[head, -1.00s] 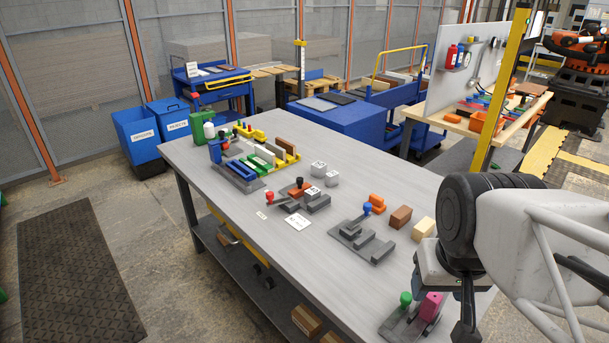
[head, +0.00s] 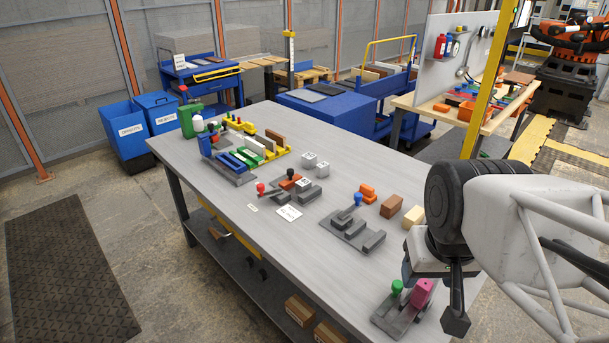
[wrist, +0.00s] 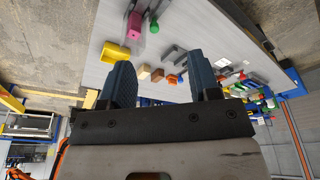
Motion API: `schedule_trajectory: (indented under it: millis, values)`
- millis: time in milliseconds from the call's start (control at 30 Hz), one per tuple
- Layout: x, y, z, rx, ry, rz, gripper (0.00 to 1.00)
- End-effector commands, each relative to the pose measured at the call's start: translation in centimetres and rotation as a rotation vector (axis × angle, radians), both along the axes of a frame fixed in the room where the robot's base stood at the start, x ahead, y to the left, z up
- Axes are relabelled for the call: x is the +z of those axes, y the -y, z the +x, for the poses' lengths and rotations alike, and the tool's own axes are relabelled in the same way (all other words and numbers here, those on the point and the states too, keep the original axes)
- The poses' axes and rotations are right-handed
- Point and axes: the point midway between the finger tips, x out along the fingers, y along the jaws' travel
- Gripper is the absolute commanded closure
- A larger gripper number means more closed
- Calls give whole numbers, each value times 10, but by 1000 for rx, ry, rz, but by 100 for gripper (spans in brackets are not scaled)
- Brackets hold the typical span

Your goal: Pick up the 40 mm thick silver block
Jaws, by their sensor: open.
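Two small silver blocks (head: 309,159) (head: 322,171) stand close together near the middle of the table in the head view. A third light block (head: 303,184) with a dark mark sits at the grey stepped fixture just in front of them. I cannot tell by eye which is 40 mm thick. My gripper (head: 432,290) is above the table's right end, well away from the blocks. In the wrist view my gripper (wrist: 161,82) shows two dark blue fingers spread apart with nothing between them. The silver blocks cannot be made out surely there.
Near my gripper stand a pink block (head: 422,292), a green knob (head: 397,287), a tan block (head: 413,217) and a brown block (head: 393,205). A grey fixture (head: 352,232) with a blue knob lies between. Coloured racks (head: 250,150) fill the table's far left. The near left table surface is clear.

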Motion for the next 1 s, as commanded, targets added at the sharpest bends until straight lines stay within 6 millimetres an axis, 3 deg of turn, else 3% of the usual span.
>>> schedule_trajectory:
  millis: [433,633,1000]
  values:
    - [0,0,0,0,0,0,44]
    - [0,0,0,0,0,0,17]
    - [0,-1,3,-6,-3,9,17]
